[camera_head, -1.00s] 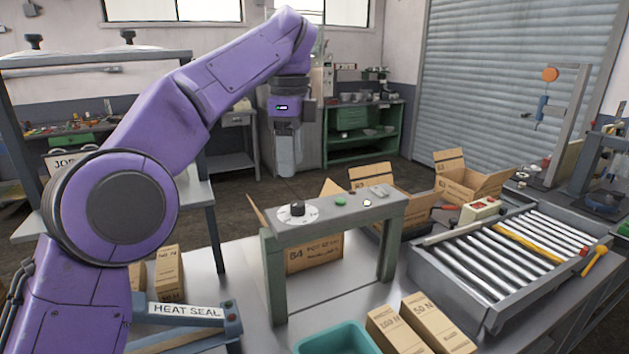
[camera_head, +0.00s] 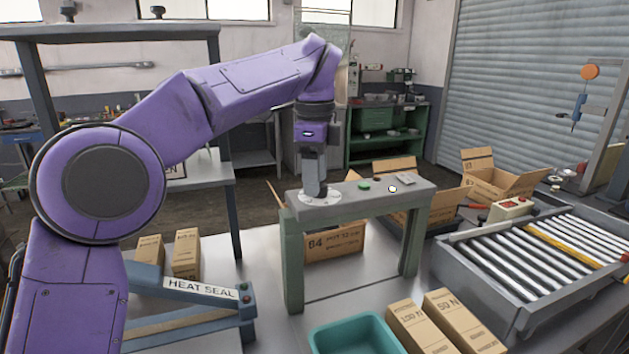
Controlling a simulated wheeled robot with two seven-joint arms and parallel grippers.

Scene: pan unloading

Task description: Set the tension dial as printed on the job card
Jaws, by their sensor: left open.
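The tension dial (camera_head: 335,197) sits at the left end of the top of a grey-green arch. Its pale round scale shows around the fingertips, and its black knob is hidden behind them. My left gripper (camera_head: 315,193) points straight down over the dial, its fingers open and low at the knob. I cannot tell whether the fingers touch it. A white card edge (camera_head: 178,172), perhaps the job card, shows behind my left arm; its print is almost all hidden. My right gripper is not in view.
Green and pale buttons (camera_head: 364,186) lie right of the dial on the arch. A carton (camera_head: 335,243) stands inside the arch. A roller conveyor (camera_head: 540,255) is at right, a teal bin (camera_head: 353,335) and cartons (camera_head: 445,315) in front. A heat sealer (camera_head: 200,289) is at left.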

